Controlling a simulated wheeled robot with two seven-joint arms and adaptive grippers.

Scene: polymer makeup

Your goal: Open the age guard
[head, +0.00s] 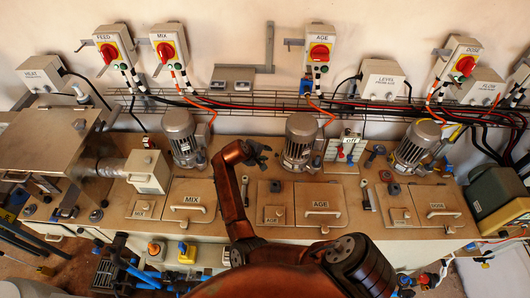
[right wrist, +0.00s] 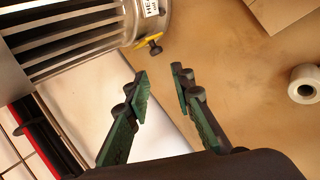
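The large AGE lid (head: 320,204) is a tan panel with a bar handle, lying flat on the bench right of centre. A smaller panel also marked AGE (head: 274,215) lies just left of it. Both look closed, and I cannot tell from the labels which one is the guard. My right gripper (head: 262,153) is above the bench, up and left of both panels, near the middle finned motor (head: 300,142). In the right wrist view its two fingers (right wrist: 161,80) are apart with nothing between them. My left gripper is not in view.
A finned cylinder (right wrist: 75,35) with a yellow tab is close beyond the fingers in the wrist view. A grey ring-shaped part (right wrist: 304,84) stands at right. The red AGE switch (head: 320,51) is on the wall. MIX (head: 188,198) and DOSE (head: 437,205) lids flank the AGE area.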

